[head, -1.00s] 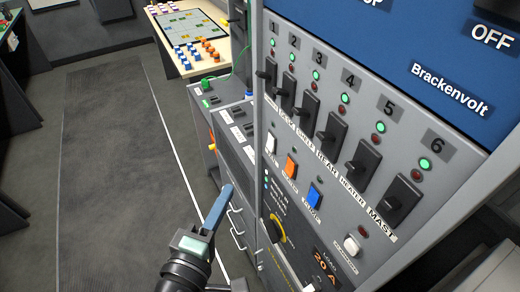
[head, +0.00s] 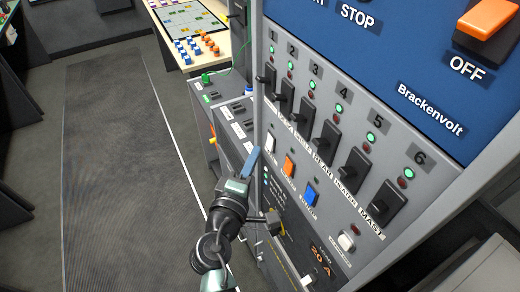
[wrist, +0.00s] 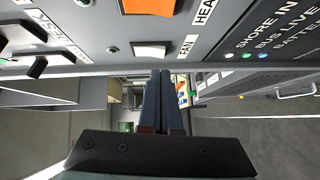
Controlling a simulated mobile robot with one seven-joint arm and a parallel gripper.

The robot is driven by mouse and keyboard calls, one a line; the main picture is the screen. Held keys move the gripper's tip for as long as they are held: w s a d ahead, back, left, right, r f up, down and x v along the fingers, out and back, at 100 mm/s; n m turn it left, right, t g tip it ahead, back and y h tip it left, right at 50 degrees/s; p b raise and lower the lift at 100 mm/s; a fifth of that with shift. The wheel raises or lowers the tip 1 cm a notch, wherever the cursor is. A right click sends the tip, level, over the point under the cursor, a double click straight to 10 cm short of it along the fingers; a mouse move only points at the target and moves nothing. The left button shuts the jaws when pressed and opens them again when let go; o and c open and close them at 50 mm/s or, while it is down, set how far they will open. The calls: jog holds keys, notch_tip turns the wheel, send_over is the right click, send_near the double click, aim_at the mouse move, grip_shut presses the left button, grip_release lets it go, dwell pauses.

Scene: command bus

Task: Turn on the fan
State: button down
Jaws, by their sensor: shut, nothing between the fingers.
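The white rocker switch labelled FAN (wrist: 150,49) is on the grey panel, just above my fingertips in the wrist view. In the head view it is the leftmost rocker (head: 270,143) of a row below the numbered switches. My gripper (head: 252,158) has its blue fingers together and empty, pointing up just left of this switch. The fingertips also show in the wrist view (wrist: 161,76). I cannot tell whether they touch the panel.
An orange rocker (head: 289,165) and a blue rocker (head: 311,195) sit right of the fan switch. Black numbered switches (head: 331,141) with green lights line the panel above. A grey cabinet (head: 208,92) stands behind at left. The floor (head: 120,160) is clear on the left.

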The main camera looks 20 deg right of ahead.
jog(key=shift+w+d+f, duration=0.1)
jog(key=shift+d, duration=0.75)
